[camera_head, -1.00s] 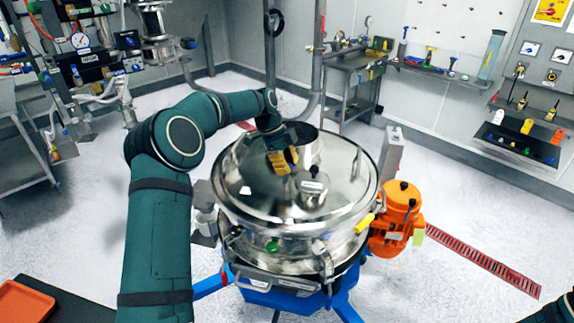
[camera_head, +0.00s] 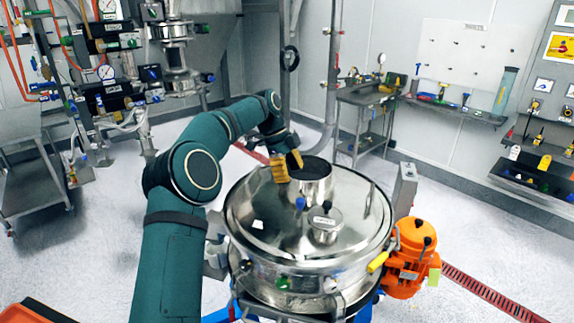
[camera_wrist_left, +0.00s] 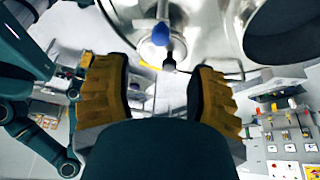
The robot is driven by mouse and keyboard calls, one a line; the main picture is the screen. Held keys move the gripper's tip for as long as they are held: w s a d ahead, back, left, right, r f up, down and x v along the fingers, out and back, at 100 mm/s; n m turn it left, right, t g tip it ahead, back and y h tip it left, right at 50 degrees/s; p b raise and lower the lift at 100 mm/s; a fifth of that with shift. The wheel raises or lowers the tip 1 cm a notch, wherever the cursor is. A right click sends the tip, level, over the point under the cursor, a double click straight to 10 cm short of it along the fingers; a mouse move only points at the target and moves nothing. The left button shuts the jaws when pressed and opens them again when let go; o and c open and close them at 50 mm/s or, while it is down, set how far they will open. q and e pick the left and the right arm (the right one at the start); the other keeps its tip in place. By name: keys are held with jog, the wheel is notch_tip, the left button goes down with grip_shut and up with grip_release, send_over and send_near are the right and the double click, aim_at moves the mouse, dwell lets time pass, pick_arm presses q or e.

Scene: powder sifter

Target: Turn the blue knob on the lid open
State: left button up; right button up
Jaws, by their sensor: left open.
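The blue knob (camera_head: 300,203) stands on the shiny steel lid (camera_head: 262,208) of the round sifter, in front of the raised steel neck and beside a small capped port. My left gripper (camera_head: 289,167) is open above the lid's far-left part, near the neck, apart from the knob. In the left wrist view the open gripper (camera_wrist_left: 158,68) has two yellow-brown padded fingers with nothing between them. There the blue knob (camera_wrist_left: 161,34) shows beyond the fingertips, roughly centred between them. My right gripper is in neither view.
The steel neck (camera_head: 313,188) rises from the lid close to my left gripper. An upright handle stands at the lid's right. An orange motor (camera_head: 411,258) and yellow-gripped handle (camera_head: 377,262) sit at the sifter's right side. The floor around is mostly clear.

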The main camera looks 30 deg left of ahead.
pick_arm(q)
jog(key=v, duration=0.2)
jog(key=shift+a+r, duration=0.15)
jog(key=shift+r, duration=0.25)
dwell(0.3)
